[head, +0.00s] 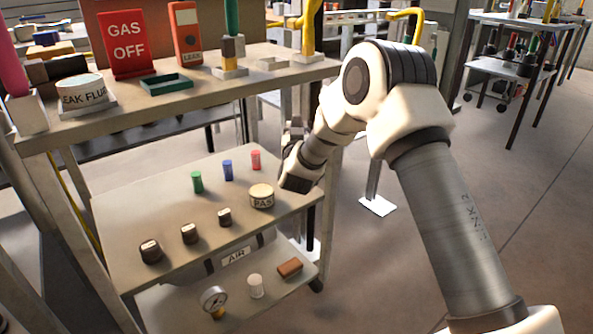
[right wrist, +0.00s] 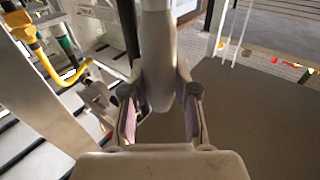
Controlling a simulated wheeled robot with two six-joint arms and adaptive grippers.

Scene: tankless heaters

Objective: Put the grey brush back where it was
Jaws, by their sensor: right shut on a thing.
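A pale grey piece (right wrist: 158,50), which I take to be the grey brush, rises between the fingers of my right gripper (right wrist: 160,112) in the right wrist view. The gripper is shut on it. In the head view my right gripper (head: 294,132) is small and partly hidden by its own wrist, beside the right edge of the cart between the top and middle shelves. I cannot make out the brush there. My left gripper is not in view.
On the top shelf stand a GAS OFF sign (head: 128,45), an orange leak detector (head: 186,35), a green tray (head: 166,84), a green-handled tool (head: 232,50) and a yellow tool (head: 308,35). The middle shelf (head: 140,195) holds knobs, coloured cylinders and a round tin (head: 262,196).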

